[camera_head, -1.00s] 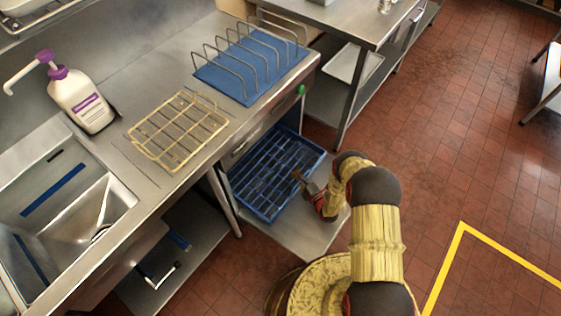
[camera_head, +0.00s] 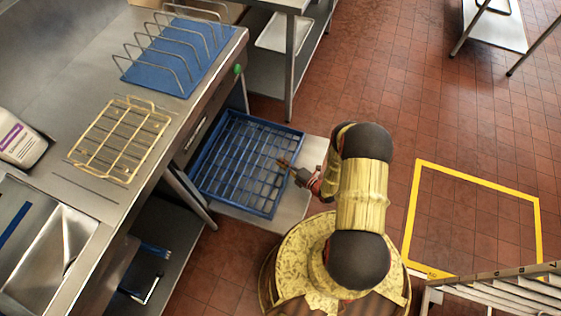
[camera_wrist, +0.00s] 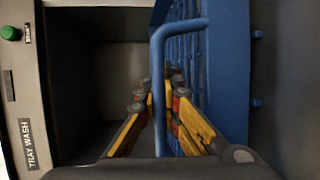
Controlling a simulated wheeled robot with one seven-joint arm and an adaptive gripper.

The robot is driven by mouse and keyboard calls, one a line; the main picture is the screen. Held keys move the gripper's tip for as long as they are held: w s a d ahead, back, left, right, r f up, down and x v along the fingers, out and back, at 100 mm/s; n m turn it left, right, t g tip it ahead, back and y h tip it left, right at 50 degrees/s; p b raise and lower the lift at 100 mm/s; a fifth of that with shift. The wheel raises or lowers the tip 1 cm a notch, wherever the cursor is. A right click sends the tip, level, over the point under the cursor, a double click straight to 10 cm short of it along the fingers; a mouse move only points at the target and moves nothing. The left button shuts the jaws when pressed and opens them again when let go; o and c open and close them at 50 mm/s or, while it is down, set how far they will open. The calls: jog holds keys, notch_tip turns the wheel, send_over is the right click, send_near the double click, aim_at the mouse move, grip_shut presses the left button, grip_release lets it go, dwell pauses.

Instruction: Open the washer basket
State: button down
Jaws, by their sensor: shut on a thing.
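The blue washer basket (camera_head: 236,181) is a slatted tray sticking out from the dark opening under the counter, over a grey shelf. My gripper (camera_head: 284,163) is at the right side of the basket. In the wrist view, my gripper (camera_wrist: 168,78) has its yellow fingers on either side of a blue bar handle (camera_wrist: 158,90) of the basket and is shut on it. The basket wall (camera_wrist: 225,60) stands just right of the fingers. The washer front (camera_wrist: 20,90) carries a TRAY WASH label and a green button (camera_wrist: 10,33), also seen in the head view (camera_head: 238,69).
A yellow wire rack (camera_head: 120,138) and a blue rack with metal hoops (camera_head: 170,58) stand on the counter. A white bottle (camera_head: 18,140) is at the left. A stair-like slatted object (camera_head: 500,285) is at lower right. The red tiled floor to the right is mostly clear.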

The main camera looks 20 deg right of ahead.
jog(key=c, duration=1.9)
grip_release()
jog(key=v, duration=1.2)
